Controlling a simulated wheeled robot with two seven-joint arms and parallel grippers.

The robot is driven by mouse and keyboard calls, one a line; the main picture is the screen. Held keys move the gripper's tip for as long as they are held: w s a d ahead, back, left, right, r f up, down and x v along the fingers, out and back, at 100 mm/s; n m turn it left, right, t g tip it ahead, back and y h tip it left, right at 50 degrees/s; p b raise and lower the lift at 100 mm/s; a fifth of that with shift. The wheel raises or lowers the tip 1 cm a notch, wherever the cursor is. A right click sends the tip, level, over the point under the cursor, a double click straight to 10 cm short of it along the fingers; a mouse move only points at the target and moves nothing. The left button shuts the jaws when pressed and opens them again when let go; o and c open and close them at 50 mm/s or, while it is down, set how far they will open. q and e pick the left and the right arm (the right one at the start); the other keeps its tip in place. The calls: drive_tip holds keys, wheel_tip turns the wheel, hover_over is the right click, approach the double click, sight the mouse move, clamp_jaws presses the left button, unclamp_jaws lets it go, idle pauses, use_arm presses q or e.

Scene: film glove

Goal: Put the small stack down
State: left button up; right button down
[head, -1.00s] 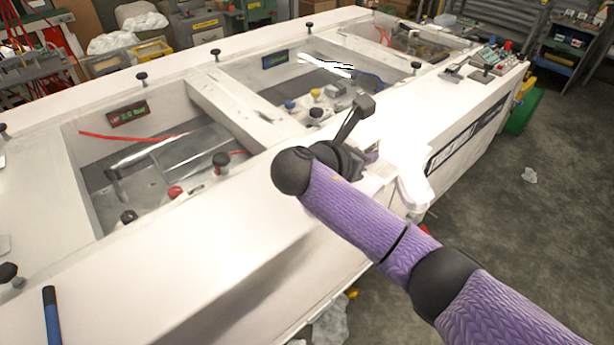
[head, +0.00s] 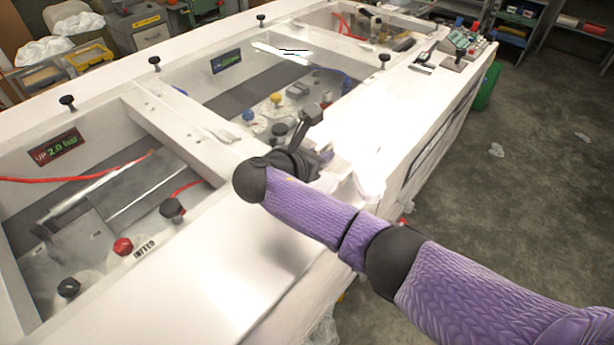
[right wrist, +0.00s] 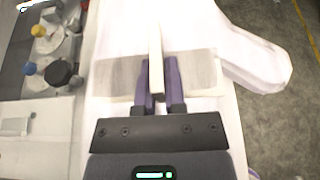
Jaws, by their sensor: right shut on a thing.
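The small stack (right wrist: 155,45) appears in the right wrist view as a narrow pale strip, seen nearly edge-on, between my two purple fingers. My right gripper (right wrist: 157,78) is shut on it. A greyish flat sheet or patch (right wrist: 115,76) shows on both sides of the fingers; I cannot tell whether it belongs to the stack. In the head view my right gripper (head: 325,157) is over the white front ledge of the long machine (head: 215,270). There the stack is mostly lost in glare, and I cannot tell whether it touches the ledge. My left gripper is out of view.
Recessed bays with knobs lie left of the gripper, including a black knob (right wrist: 62,73). A white rounded shape (right wrist: 250,60) overhangs the ledge's right edge. A control box (head: 465,45) stands at the far end. The floor (head: 530,190) at right is mostly open.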

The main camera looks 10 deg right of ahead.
wheel_tip(320, 180, down, 4)
drive_tip(key=shift+w+r+b, duration=0.1)
drive_tip(key=shift+b, duration=0.4)
drive_tip(key=shift+w+f, duration=0.1)
drive_tip(key=shift+f, duration=0.15)
drive_tip(key=shift+r, duration=0.1)
drive_tip(key=c, duration=0.7)
unclamp_jaws()
drive_tip(key=p+v, duration=0.1)
drive_tip(key=v, duration=1.1)
